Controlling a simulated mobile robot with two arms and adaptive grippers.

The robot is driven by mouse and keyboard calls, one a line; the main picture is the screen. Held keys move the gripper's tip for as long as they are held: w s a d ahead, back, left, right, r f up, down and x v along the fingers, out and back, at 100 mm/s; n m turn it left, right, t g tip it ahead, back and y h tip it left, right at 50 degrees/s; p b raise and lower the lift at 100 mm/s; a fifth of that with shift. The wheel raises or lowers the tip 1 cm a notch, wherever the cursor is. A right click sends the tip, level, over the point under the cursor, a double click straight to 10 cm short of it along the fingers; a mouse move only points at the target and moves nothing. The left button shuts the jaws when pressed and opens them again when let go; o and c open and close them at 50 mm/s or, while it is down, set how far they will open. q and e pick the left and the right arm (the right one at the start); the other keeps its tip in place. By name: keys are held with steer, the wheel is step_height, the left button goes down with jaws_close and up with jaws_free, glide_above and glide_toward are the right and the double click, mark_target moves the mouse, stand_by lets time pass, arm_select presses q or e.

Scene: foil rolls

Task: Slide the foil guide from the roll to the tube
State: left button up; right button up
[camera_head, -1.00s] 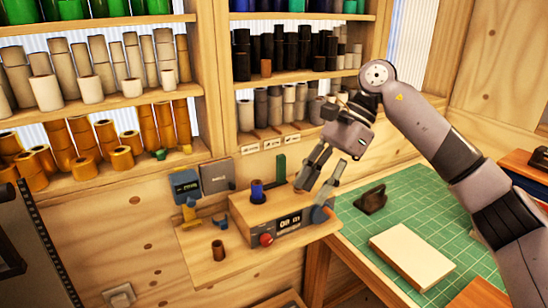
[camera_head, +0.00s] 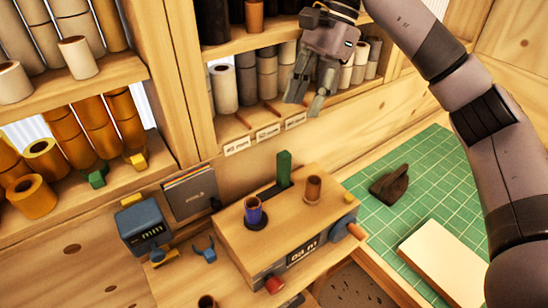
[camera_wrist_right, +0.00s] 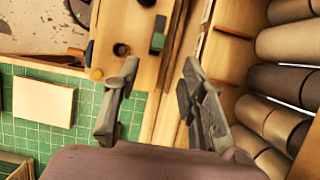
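A wooden box with a number display (camera_head: 240,240) stands on the bench. A blue roll (camera_head: 255,214) with a brown core stands on its top at the left, and a brown tube (camera_head: 313,189) stands upright at the right. The tube also shows in the right wrist view (camera_wrist_right: 122,50). I cannot tell which part is the foil guide; a small blue clip (camera_head: 206,252) lies left of the box. My right gripper (camera_head: 308,100) is above and behind the box, in front of the shelf. In the wrist view (camera_wrist_right: 160,68) its fingers are apart and empty. My left gripper is out of view.
A green upright block (camera_head: 284,168) stands behind the tube. A blue-grey gauge (camera_head: 143,225) is on the left. Shelves of rolls line the back. A green mat (camera_head: 440,185) at the right holds a dark tool (camera_head: 390,185) and a pale block (camera_head: 443,258).

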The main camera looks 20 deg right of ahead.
steer(key=p, duration=0.1)
glide_toward(279, 168)
steer(key=p+x, duration=0.3)
steer(key=x, duration=0.2)
steer(key=shift+a+f, duration=0.15)
steer(key=shift+f, duration=0.2)
steer(key=p+x, duration=0.1)
steer(key=x, duration=0.2)
steer(key=shift+s+a+f, duration=0.1)
steer(key=shift+f, duration=0.2)
steer(key=shift+a+f, duration=0.2)
steer(key=shift+f, duration=0.3)
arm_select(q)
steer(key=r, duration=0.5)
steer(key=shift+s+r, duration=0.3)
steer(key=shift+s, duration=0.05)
arm_select(e)
steer(key=shift+c, duration=0.6)
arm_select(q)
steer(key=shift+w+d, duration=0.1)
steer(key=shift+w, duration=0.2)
arm_select(e)
jaws_close()
